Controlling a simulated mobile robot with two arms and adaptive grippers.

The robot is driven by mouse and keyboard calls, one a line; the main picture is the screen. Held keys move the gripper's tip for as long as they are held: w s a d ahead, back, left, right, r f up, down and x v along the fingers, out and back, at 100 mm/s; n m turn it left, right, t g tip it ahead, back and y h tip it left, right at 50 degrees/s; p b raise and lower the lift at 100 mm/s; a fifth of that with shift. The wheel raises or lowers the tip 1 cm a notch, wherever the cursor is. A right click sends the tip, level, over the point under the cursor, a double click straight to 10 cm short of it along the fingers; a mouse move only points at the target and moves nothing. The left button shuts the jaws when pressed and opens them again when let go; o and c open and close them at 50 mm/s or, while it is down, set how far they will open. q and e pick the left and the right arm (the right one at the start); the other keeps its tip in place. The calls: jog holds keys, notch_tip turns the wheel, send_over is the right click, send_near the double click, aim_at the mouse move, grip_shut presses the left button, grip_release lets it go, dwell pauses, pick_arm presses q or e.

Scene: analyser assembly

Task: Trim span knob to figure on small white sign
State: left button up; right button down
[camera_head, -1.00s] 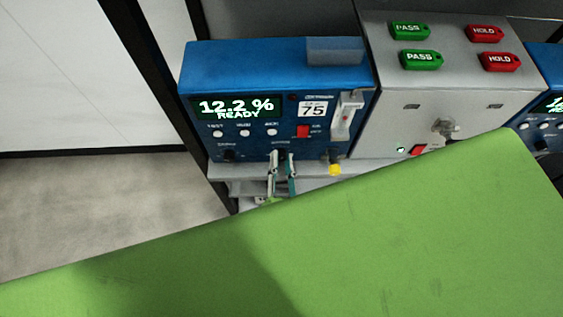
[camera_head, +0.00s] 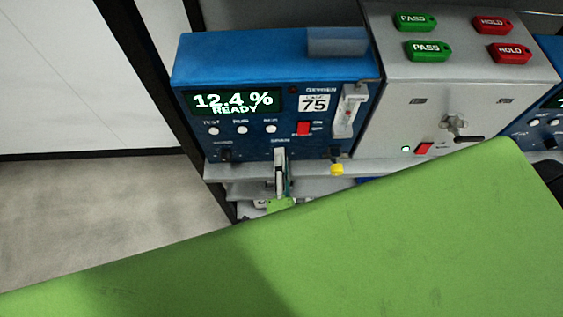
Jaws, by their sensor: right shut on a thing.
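The blue analyser (camera_head: 270,60) stands on a grey shelf. Its display (camera_head: 235,101) reads 12.4 % READY. My right gripper (camera_head: 280,154) reaches up from below to the panel's lower middle, just under the SPAN label. It is shut on the span knob, which its fingers hide, so I cannot read the knob's setting. My left gripper is not in view.
A dark knob (camera_head: 225,156) is left of my gripper. White buttons (camera_head: 242,130), a red switch (camera_head: 303,128), a flow tube (camera_head: 349,110) and a yellow fitting (camera_head: 337,169) are close by. A grey panel (camera_head: 430,95) with PASS and HOLD tags stands at right.

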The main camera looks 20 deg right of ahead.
jog(key=shift+w+r+m, duration=0.1)
jog(key=shift+m, duration=0.5)
jog(key=c, duration=1.8)
grip_release()
jog(key=v, duration=0.7)
jog(key=shift+a, duration=0.1)
